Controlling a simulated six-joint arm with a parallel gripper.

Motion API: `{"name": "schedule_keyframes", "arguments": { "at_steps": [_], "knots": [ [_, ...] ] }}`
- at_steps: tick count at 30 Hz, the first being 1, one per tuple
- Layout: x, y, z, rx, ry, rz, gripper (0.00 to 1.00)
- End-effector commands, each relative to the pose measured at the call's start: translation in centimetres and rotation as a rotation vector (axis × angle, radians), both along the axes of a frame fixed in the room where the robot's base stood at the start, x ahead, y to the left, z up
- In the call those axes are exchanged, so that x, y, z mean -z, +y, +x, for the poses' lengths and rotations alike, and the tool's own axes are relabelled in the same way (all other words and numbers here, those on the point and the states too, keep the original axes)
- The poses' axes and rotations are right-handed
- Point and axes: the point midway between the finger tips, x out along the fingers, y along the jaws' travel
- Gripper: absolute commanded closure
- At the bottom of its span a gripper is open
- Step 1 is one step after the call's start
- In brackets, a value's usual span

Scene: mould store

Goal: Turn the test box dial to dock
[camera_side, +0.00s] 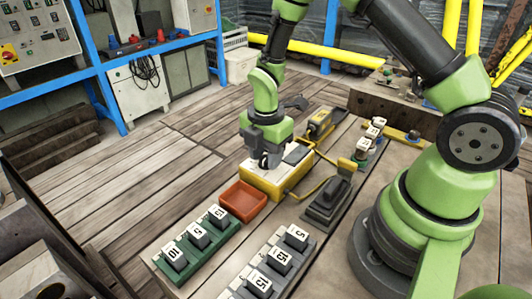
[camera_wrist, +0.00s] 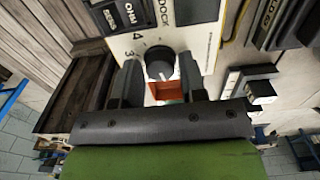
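The test box (camera_side: 262,181) is yellow with a pale top and stands on the bench under my gripper (camera_side: 269,158) in the side view. In the wrist view its white panel (camera_wrist: 190,42) carries a black round dial (camera_wrist: 159,64) with a white pointer line. The line appears to point toward the bottom of the picture, away from the word DOCK (camera_wrist: 165,12) at the top. The numbers 4 and 3 show at the dial's left. My gripper (camera_wrist: 161,78) is open, its fingers on either side of the dial with a narrow gap visible. The side view hides the dial behind my gripper.
An orange-red tray (camera_side: 243,208) sits beside the box. A green rack (camera_side: 205,251) and a grey rack (camera_side: 290,262) hold numbered blocks in front. A dark grey device (camera_side: 328,200) stands right of the box, with a yellow cable near it.

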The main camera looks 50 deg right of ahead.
Motion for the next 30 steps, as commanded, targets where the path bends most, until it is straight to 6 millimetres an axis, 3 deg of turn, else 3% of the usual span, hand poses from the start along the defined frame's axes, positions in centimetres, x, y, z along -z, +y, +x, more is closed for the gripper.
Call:
{"name": "schedule_keyframes", "arguments": {
  "at_steps": [1,4,17,30],
  "knots": [
    [-0.01,0.00,0.00,0.000,0.000,0.000,0.73],
    [-0.02,0.00,0.01,0.000,0.000,0.000,0.95],
    [-0.05,0.00,0.02,0.078,0.000,0.000,0.95],
    [-0.07,-0.01,0.01,0.442,0.000,0.000,0.95]
  ]
}}
